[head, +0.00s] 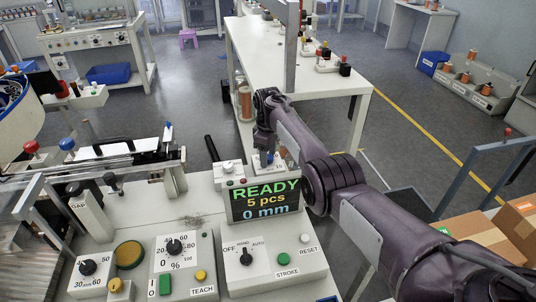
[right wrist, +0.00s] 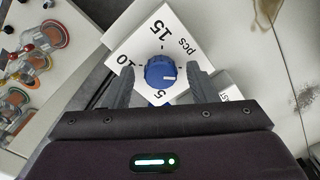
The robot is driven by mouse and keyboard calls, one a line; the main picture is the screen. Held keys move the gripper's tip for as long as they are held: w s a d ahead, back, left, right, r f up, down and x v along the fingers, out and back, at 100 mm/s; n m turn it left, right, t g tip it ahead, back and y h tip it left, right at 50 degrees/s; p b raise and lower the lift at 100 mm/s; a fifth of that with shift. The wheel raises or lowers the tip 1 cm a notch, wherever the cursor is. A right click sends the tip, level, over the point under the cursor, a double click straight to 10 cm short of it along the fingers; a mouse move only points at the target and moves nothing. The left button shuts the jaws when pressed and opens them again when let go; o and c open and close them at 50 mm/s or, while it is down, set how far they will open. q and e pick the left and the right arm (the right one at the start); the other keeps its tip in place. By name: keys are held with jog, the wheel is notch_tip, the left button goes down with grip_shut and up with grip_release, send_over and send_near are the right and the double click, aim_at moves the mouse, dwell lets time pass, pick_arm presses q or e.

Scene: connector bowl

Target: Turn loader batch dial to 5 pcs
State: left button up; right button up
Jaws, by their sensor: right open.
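In the head view my right gripper (head: 264,150) is over the dial, behind the display (head: 264,201), which reads READY, 5 pcs, 0 mm. My left gripper is not in view.
A long white table (head: 300,75) lies behind. Cardboard boxes (head: 470,235) are at the right.

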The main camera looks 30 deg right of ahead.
jog(key=shift+c, duration=0.4)
jog(key=c, duration=0.9)
jog(key=shift+m, duration=0.4)
jog(key=m+p, duration=0.1)
jog(key=m, duration=0.2)
jog(key=shift+r+m, duration=0.1)
jog(key=shift+m, duration=0.2)
jog(key=m, duration=0.4)
jog(key=shift+m, duration=0.3)
jog(key=m, duration=0.4)
jog(key=shift+b, duration=0.3)
jog(key=shift+m+b, duration=0.4)
jog(key=shift+m, duration=2)
